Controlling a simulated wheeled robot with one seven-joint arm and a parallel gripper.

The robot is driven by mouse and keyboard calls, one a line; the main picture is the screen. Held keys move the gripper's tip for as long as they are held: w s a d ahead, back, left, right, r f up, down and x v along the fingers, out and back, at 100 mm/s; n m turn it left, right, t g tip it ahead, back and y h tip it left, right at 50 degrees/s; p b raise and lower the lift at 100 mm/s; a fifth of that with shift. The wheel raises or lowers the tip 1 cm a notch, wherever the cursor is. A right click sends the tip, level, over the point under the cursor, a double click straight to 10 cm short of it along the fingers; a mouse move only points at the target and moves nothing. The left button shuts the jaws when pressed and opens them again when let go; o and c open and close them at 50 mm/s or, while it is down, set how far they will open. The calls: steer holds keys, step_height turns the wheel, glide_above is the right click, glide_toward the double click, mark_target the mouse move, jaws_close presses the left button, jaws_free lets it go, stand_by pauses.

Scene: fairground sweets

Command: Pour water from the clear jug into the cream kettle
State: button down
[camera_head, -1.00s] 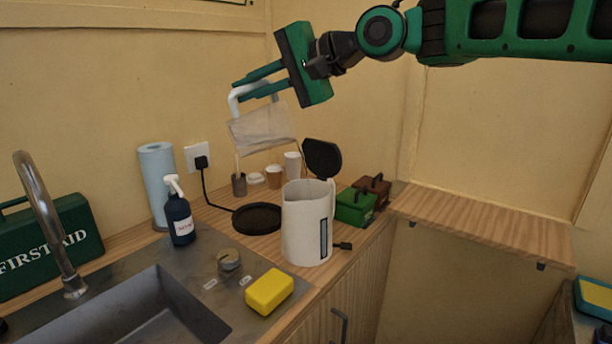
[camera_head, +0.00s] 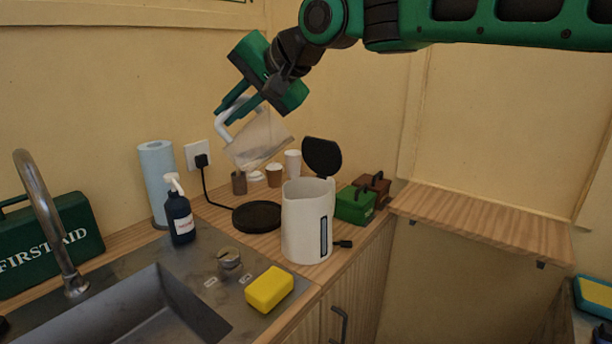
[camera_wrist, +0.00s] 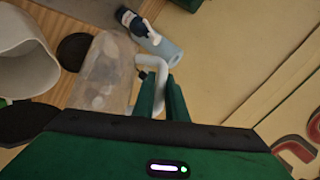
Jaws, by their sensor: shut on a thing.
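My gripper (camera_head: 239,108) is shut on the white handle of the clear jug (camera_head: 260,143). The jug is in the air above and left of the kettle, tilted with its open end toward the right. The wrist view also shows the jug (camera_wrist: 107,75) beside my fingers (camera_wrist: 160,92). The cream kettle (camera_head: 306,225) stands upright on the counter with its black lid (camera_head: 322,157) raised. In the wrist view the kettle's open top (camera_wrist: 22,55) is at the left, apart from the jug. I cannot make out the water level or any stream.
A black round base (camera_head: 257,217) lies left of the kettle.

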steer(key=shift+s+a+f+n+h, duration=0.1)
steer(key=shift+a+f+n+h, duration=0.25)
steer(key=shift+f, duration=0.3)
stand_by(1.4)
steer(key=s+a+f+n+t+h+b, duration=0.2)
steer(key=a+f+h+b, duration=0.4)
steer(key=f, duration=0.5)
steer(key=shift+s+a+n+t+h+b, duration=0.3)
steer(key=shift+a+n+h+b, duration=0.15)
steer(key=shift+n, duration=0.3)
stand_by(0.4)
